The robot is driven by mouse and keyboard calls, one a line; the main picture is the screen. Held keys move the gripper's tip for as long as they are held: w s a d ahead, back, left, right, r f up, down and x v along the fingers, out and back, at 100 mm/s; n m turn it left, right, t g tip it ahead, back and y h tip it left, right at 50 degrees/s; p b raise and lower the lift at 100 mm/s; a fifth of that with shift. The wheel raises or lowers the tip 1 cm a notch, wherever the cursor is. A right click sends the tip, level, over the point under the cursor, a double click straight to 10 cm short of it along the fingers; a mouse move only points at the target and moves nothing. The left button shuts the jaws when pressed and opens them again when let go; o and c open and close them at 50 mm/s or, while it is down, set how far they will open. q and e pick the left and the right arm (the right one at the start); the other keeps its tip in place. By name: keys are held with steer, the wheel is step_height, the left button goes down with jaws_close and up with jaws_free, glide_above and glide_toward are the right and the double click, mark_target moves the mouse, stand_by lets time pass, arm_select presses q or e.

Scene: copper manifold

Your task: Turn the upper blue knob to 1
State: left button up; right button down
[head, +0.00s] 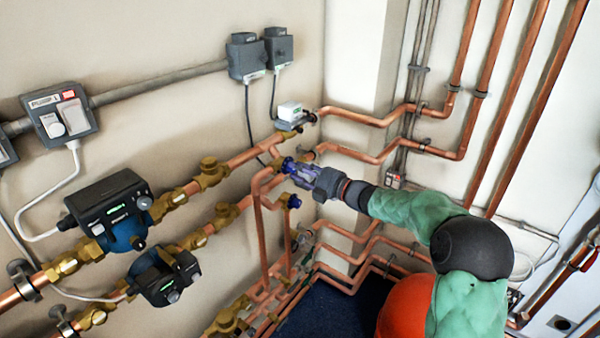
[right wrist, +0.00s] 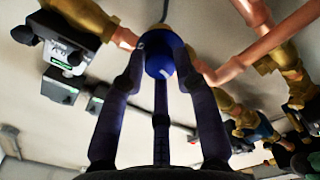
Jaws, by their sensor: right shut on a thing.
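The upper blue knob (head: 287,163) sits on the copper pipework at the middle of the head view, mostly covered by my right gripper (head: 294,168). In the right wrist view the blue knob (right wrist: 158,45) is at the top middle, with the dark fingers of my right gripper (right wrist: 159,66) closed around it. A pale mark shows on its rim, but I cannot read the knob's setting. A second, lower blue knob (head: 294,201) is just below my right gripper, apart from it. My left gripper is not in view.
Copper pipes with brass fittings (head: 210,172) run along the wall. Two pumps (head: 115,212) stand at left, and a small white-topped actuator (head: 291,114) is just above the gripper. Grey boxes (head: 246,57) are higher up. Vertical copper pipes (head: 480,90) stand at right.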

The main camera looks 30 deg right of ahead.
steer(key=shift+f, duration=0.15)
steer(key=c, duration=0.9)
jaws_free()
steer(key=shift+c, duration=0.2)
steer(key=v, duration=1.2)
steer(key=shift+w+f, duration=0.1)
